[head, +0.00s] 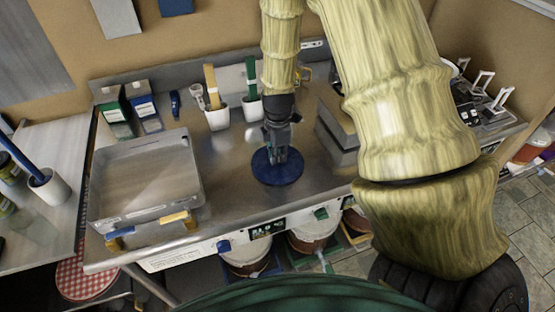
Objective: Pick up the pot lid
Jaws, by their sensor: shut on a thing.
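The pot lid (288,174) is a round, dark blue disc. It is on or just above the steel counter (226,165), near the middle of the head view; I cannot tell whether it touches the surface. My gripper (279,158) points down over the lid's middle and is shut on it. The fingers hide the part they grip, probably a knob or handle.
A large metal tray (189,160) stands to the left. White holders (216,120) with utensils and several boxes (114,112) line the back. A grey box-like unit (338,140) stands close on the right. Buckets (313,236) sit below the counter.

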